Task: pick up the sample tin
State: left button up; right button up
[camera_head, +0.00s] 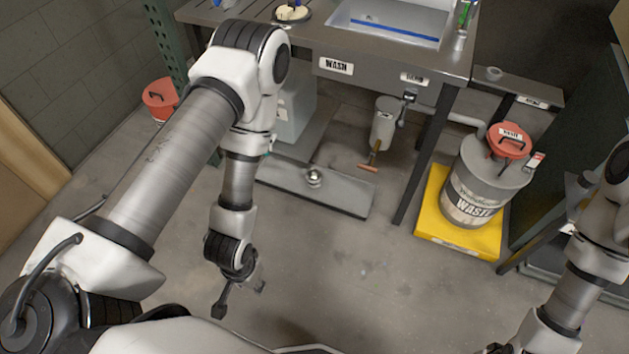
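I cannot make out for sure which thing is the sample tin. A small shiny metal round object (314,177) sits on the low grey shelf (345,198) under the bench; it is too small to name. My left gripper (241,293) hangs over the bare floor in front of that shelf, with its fingers apart and nothing between them. My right gripper (497,349) is at the bottom edge, mostly cut off, so its fingers cannot be read.
A steel wash bench (385,66) with a sink (390,20) stands at the back. A waste drum (484,190) with a red lid stands on a yellow tray (437,217) at right. A red bucket (160,98) is at left. The middle floor is clear.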

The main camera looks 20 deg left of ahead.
aim_at(313, 176)
jog(key=i+l, duration=0.15)
jog(key=i, duration=0.5)
jog(key=i+l+u, duration=0.15)
jog(key=i, duration=0.45)
